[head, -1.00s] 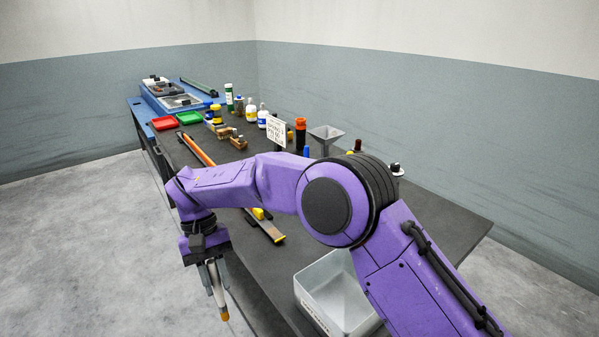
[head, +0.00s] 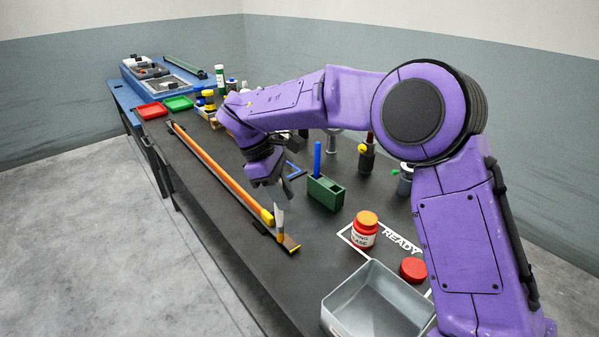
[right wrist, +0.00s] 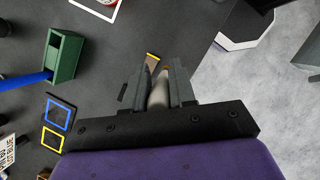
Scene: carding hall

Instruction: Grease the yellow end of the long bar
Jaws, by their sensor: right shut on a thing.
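The long orange bar (head: 215,170) lies along the left side of the dark table. Its yellow end (head: 267,217) points toward me. My right gripper (head: 277,192) is above the table just right of that end, shut on a brush (head: 281,218) with a pale handle and brownish tip. The brush points down beside the yellow end; I cannot tell whether they touch. In the right wrist view the pale brush (right wrist: 157,92) sits between the fingers. A jar (head: 363,238) with a grease label and orange-yellow top stands right, near a red lid (head: 413,269). My left gripper is out of view.
A green holder (head: 325,194) with a blue stick stands right of my gripper. A grey bin (head: 340,306) is at the front. Red (head: 151,111) and green trays (head: 178,103) lie farther back.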

